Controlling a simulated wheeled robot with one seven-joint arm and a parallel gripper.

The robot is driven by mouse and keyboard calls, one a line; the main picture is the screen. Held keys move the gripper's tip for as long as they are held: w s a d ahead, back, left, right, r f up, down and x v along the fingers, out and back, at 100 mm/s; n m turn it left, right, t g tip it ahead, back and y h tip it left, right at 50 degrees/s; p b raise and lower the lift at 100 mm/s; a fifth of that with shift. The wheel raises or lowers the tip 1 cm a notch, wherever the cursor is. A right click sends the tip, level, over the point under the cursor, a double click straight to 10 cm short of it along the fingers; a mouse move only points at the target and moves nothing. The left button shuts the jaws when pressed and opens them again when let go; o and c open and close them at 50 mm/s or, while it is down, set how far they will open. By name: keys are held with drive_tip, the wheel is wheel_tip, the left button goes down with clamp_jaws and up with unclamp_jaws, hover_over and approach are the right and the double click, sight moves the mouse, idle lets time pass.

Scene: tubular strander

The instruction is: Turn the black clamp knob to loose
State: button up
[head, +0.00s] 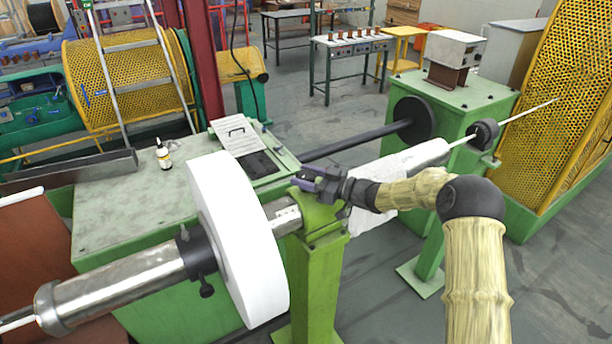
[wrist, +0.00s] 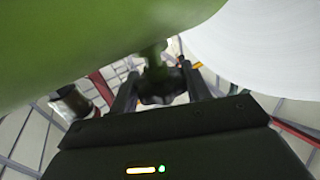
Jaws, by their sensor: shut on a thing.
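The black clamp knob (wrist: 160,92) shows in the wrist view on a short green stem under a green body. My gripper (wrist: 160,78) has one finger on each side of it and is shut on it. In the head view my gripper (head: 308,182) is at the top of the green stand (head: 318,260), beside the metal shaft (head: 286,216). There the knob is hidden behind my gripper and the stand. I cannot tell how tight or loose the knob is.
A large white disc (head: 225,220) sits on the shaft close left of my gripper. A black collar (head: 196,252) with its own small knob is beyond it. A green bench (head: 120,215) holds a small bottle (head: 163,154). Yellow perforated guards (head: 565,110) stand right.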

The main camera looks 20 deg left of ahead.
drive_tip(key=shift+r, duration=0.1)
drive_tip(key=o, duration=1)
drive_tip(key=shift+m+t+b, duration=0.4)
drive_tip(key=shift+m+t, duration=0.1)
drive_tip(key=shift+t, duration=0.3)
drive_tip(key=shift+m+t+h+b, duration=0.5)
drive_tip(key=shift+m+t+h, duration=0.5)
drive_tip(key=shift+m+t, duration=1.15)
drive_tip(key=shift+m+t+h+p, duration=0.5)
drive_tip(key=shift+t+h, duration=0.3)
drive_tip(key=shift+t, duration=0.65)
drive_tip(key=m+t+h+p, duration=0.2)
drive_tip(key=p, duration=0.1)
drive_tip(key=shift+r+t, duration=0.15)
drive_tip(key=shift+t, duration=0.15)
drive_tip(key=m+t+h+p, duration=0.3)
drive_tip(key=h+p, duration=0.2)
drive_tip(key=p, duration=0.1)
drive_tip(key=shift+m, duration=0.35)
drive_tip(key=shift+h+p, duration=0.4)
drive_tip(key=shift+p, duration=0.1)
